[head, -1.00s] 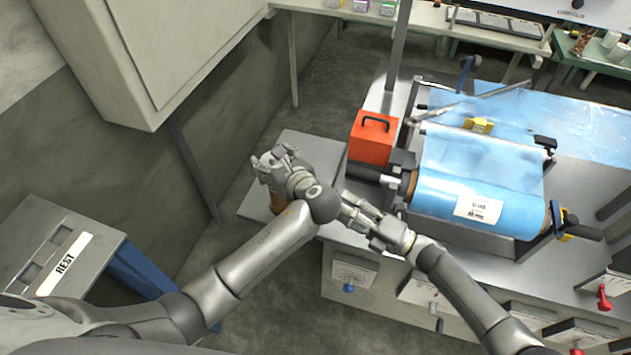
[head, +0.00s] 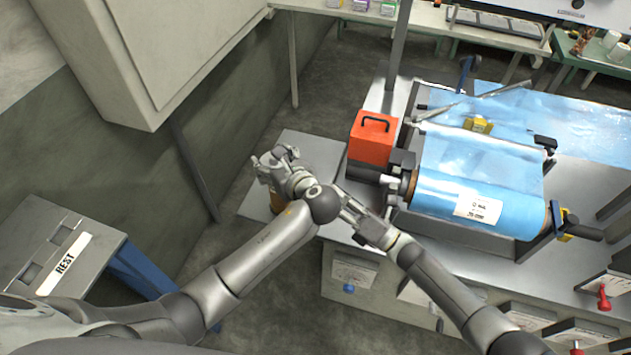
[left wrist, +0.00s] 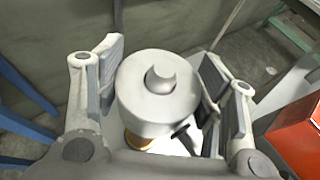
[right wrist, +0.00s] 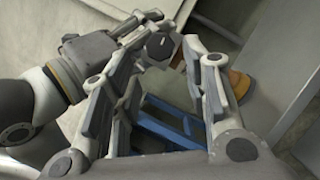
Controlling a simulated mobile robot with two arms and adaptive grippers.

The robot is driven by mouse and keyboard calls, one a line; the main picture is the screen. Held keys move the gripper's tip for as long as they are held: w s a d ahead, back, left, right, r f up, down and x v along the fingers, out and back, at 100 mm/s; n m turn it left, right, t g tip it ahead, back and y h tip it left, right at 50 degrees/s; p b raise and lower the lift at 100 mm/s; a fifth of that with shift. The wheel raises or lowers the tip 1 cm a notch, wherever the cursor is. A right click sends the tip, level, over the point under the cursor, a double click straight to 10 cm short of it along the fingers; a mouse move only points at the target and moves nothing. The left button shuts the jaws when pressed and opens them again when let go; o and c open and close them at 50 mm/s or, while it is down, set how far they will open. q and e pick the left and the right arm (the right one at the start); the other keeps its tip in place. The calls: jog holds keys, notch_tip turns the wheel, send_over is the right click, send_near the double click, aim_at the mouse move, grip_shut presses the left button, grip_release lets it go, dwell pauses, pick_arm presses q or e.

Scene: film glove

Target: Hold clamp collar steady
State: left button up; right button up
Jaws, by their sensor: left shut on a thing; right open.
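A silver round collar (left wrist: 150,105) with a crescent-shaped opening in its top face sits between the fingers of my left gripper (left wrist: 162,72). The left gripper is shut on it. A brass-coloured part (left wrist: 138,140) shows beneath the collar. In the head view my left gripper (head: 275,165) is over a brown upright piece (head: 277,204), and its fingers mostly hide the collar. My right gripper (head: 350,208) is open, just right of the left wrist. In the right wrist view my left arm is at the left, and a dark faceted part (right wrist: 160,46) shows beyond the open fingers.
A red box (head: 372,138) with a black handle stands right of the grippers. Beside it is a blue film roll (head: 440,203) on a machine. A grey stand (head: 85,262) marked REST is at the left. A tall pale cabinet (head: 165,60) is at the upper left.

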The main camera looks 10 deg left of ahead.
jog(key=x, duration=0.6)
jog(key=shift+c, duration=0.4)
jog(key=c, duration=0.7)
jog(key=shift+o, duration=0.2)
jog(key=shift+s+m+h, duration=0.1)
jog(key=shift+m+h, duration=0.7)
jog(key=shift+m, duration=1.1)
jog(key=o, duration=0.7)
jog(key=shift+o, duration=0.2)
jog(key=v, duration=1.2)
jog(key=shift+f, duration=0.2)
